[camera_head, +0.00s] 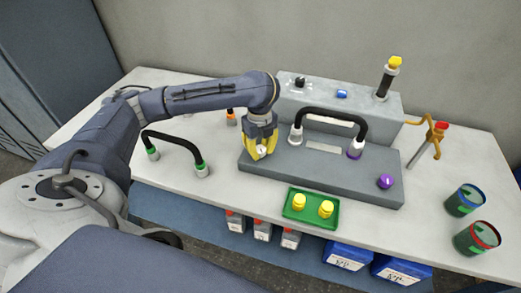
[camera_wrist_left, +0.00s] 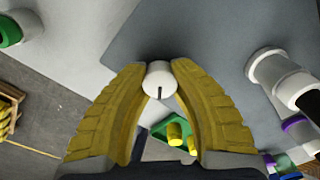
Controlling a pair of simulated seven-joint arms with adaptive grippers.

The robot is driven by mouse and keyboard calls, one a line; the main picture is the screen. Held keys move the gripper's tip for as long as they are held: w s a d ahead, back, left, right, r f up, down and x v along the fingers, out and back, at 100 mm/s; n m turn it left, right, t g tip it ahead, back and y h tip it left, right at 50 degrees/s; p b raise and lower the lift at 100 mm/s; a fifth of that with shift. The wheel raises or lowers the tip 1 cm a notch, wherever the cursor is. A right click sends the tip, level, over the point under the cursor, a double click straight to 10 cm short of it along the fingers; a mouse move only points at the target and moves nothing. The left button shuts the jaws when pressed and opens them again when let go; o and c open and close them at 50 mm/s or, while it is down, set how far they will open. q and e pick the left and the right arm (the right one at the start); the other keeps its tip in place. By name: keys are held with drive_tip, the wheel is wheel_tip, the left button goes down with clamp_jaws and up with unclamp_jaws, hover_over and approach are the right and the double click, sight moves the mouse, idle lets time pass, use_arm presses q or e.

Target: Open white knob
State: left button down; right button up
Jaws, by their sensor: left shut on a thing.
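The white knob (camera_wrist_left: 159,80) sits on the left part of the grey block (camera_head: 330,178), with a dark line on its top. My left gripper (camera_head: 261,153) has its yellow fingers on either side of the knob and is shut on it. In the left wrist view the fingertips touch the knob from both sides. The knob's base is mostly hidden by the fingers in the head view. My right gripper does not show in either view.
A black hose (camera_head: 335,113) arches beside the knob, ending at a white and a purple fitting. A purple knob (camera_head: 386,182) is at the block's right. A green tray (camera_head: 310,219) with yellow caps lies in front. Another hose (camera_head: 172,135) stands left. Two cans (camera_head: 465,200) stand right.

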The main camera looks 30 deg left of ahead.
use_arm(q)
drive_tip(key=shift+d, duration=0.1)
drive_tip(key=n, duration=0.3)
drive_tip(key=shift+n, duration=0.3)
drive_tip(key=shift+d+n, duration=0.15)
drive_tip(key=shift+n, duration=2.05)
drive_tip(key=c, duration=1.4)
unclamp_jaws()
drive_tip(key=shift+d, duration=0.1)
drive_tip(key=o, duration=0.4)
drive_tip(key=shift+o, duration=0.2)
drive_tip(key=shift+a, duration=0.2)
